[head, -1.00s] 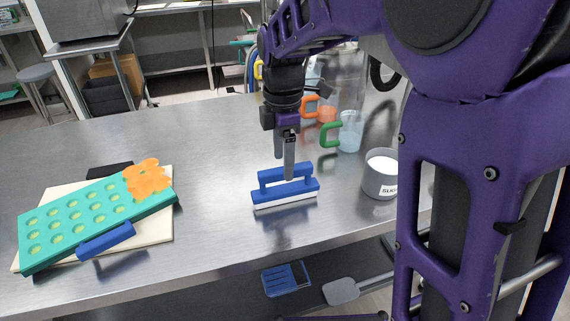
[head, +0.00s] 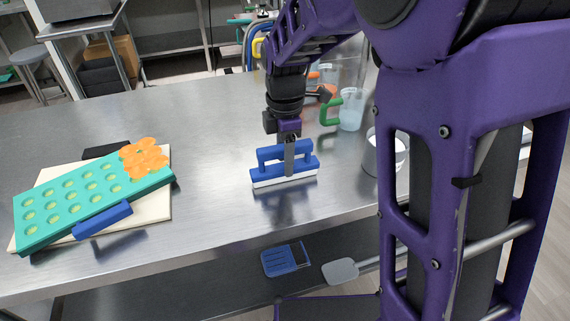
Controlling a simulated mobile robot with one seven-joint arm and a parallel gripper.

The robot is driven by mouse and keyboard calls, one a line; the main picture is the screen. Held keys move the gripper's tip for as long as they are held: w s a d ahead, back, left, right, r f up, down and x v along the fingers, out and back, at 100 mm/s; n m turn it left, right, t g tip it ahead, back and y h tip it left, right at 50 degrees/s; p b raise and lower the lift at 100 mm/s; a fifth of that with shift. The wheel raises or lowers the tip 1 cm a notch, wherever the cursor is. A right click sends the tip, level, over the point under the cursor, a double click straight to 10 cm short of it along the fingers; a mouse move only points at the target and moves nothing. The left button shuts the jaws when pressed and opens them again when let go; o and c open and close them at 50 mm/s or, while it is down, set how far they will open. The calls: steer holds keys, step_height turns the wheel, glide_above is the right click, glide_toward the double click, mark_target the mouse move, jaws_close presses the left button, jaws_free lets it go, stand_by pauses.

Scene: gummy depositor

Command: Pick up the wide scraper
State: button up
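The wide scraper (head: 268,178) stands upright on the steel table, with a blue raised handle bar and a white lower edge. My gripper (head: 289,168) points straight down at the scraper. One grey finger shows in front of the blue handle and reaches down to its body. The other finger is hidden behind the handle, so I cannot tell whether the fingers are closed on it. The scraper's white edge appears to rest on the table.
A teal mold tray (head: 100,193) with orange gummy lies on a cream board (head: 152,208) at left. At right stand a white cup (head: 388,155), a green-handled jug (head: 349,115) and an orange-handled jug. A blue slotted tool (head: 284,259) and a grey spatula (head: 341,271) lie below the table.

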jaws_close()
steer(key=shift+r, duration=0.1)
step_height(320, 180, up, 10)
steer(key=shift+f+p, duration=0.1)
steer(key=shift+p, duration=0.9)
steer(key=shift+c, duration=1.1)
jaws_free()
jaws_close()
